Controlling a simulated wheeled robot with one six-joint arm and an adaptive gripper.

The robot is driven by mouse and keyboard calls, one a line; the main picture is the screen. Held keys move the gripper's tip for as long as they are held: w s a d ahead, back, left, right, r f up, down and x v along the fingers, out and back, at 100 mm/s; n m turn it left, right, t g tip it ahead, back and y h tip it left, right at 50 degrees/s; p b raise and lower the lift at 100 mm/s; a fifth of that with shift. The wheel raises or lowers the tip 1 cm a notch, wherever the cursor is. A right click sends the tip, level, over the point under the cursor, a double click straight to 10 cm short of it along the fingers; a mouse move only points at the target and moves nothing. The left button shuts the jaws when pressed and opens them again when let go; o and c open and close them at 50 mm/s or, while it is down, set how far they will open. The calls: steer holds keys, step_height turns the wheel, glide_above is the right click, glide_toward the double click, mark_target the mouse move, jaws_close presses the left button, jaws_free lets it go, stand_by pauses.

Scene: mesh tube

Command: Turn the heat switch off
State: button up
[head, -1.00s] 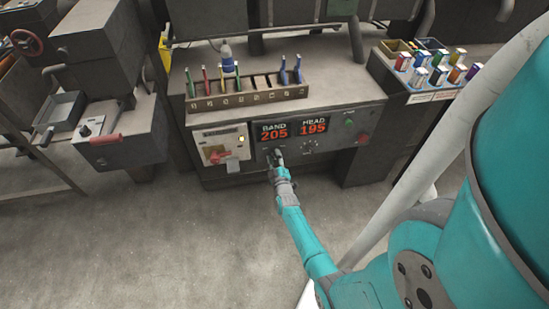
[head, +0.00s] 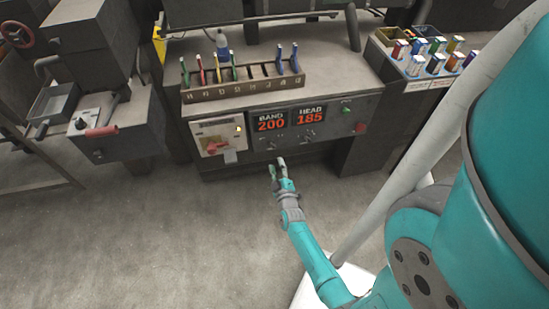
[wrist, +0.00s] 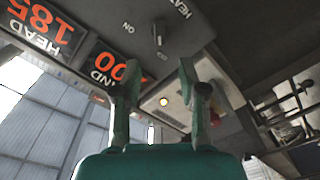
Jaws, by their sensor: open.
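A small toggle switch (wrist: 158,35) sticks out of the dark control panel in the wrist view, with "ON" beside it and a cut-off "HEA…" label. It appears in the head view as a small switch (head: 266,153) below the BAND readout. Which way its lever points is too small to tell. My gripper (wrist: 159,68) is open and empty, its fingers apart and short of the switch. In the head view, my gripper (head: 278,162) is just in front of and below the panel's lower edge.
The BAND readout (head: 271,121) shows 200 and the HEAD readout (head: 308,115) shows 185. Left of them is a cream panel (head: 220,137) with a red handle and lit yellow lamp. A rack (head: 245,88) of coloured tools stands above. Floor before the panel is clear.

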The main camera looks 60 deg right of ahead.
steer(key=shift+v, duration=1.05)
steer(key=s+a+r+t+y, duration=0.1)
steer(key=s+a+r+y, duration=0.15)
steer(key=a, duration=0.55)
steer(key=s+a+r+t+y, duration=0.1)
steer(key=s+a+r+y, duration=0.1)
steer(key=s+a, duration=0.35)
steer(key=s+a+r+t+y, duration=0.1)
steer(key=s+a+r+y, duration=0.1)
steer(key=a, duration=0.7)
steer(key=s+a+r+y, duration=0.3)
steer(key=s+a+r, duration=0.3)
steer(key=r, duration=0.3)
steer(key=s+a+r+y, duration=0.4)
steer(key=s+a+r, duration=0.2)
steer(key=r, duration=0.4)
steer(key=shift+s+a+n, duration=0.35)
steer(key=shift+s+n, duration=0.05)
steer(key=shift+s, duration=0.2)
steer(key=shift+r, duration=0.1)
